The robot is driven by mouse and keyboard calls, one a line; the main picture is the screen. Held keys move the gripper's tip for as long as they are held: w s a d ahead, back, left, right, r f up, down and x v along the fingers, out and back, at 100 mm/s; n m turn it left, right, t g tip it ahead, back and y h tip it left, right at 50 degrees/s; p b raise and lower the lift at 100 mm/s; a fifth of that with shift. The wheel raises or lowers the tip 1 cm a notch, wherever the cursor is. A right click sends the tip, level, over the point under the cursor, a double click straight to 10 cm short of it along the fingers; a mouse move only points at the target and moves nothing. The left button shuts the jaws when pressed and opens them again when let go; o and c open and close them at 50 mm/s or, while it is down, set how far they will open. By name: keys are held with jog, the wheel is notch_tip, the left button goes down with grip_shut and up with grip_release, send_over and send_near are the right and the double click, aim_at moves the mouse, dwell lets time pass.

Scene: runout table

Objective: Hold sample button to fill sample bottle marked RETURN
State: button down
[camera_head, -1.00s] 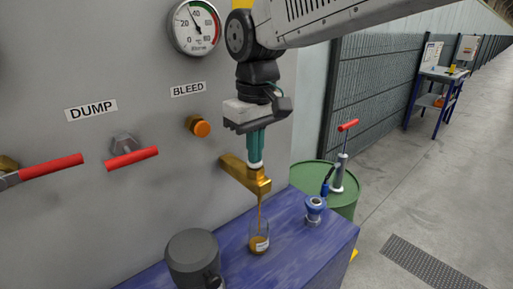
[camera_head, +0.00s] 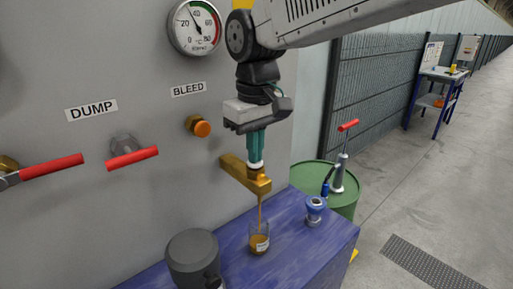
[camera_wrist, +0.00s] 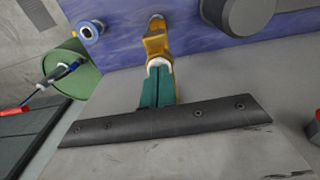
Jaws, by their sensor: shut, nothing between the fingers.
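My gripper (camera_head: 256,145) has its green fingers shut and empty, pointing down. Their tips touch the white sample button (camera_head: 256,165) on top of the brass tap (camera_head: 245,175); the button also shows in the wrist view (camera_wrist: 160,62). An amber stream runs from the tap's spout into the clear sample bottle (camera_head: 260,243), which stands upright on the blue bench top below. The bottle holds amber liquid in its lower part. Its label is too small to read. In the wrist view the bottle is mostly hidden behind the tap.
A blue and white fitting (camera_head: 315,208) stands right of the bottle, and a dark grey cylinder (camera_head: 193,258) stands left. A green drum (camera_head: 340,207) with a red-handled pump is beyond the bench. An orange BLEED knob (camera_head: 201,128) and red-handled DUMP valve (camera_head: 132,158) are on the panel.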

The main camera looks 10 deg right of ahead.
jog(key=shift+s+d+f, duration=0.1)
jog(key=shift+s+f, duration=0.05)
jog(key=shift+f, duration=0.5)
notch_tip(320, 180, up, 15)
jog(key=shift+r, duration=0.15)
jog(key=s+d+f+m+t, duration=0.1)
jog(key=s+d+f+m, duration=0.5)
jog(key=s+d+f, duration=1.3)
jog(key=shift+s+d+f+m, duration=0.2)
jog(key=shift+d+f+m, duration=0.15)
jog(key=shift+d, duration=0.6)
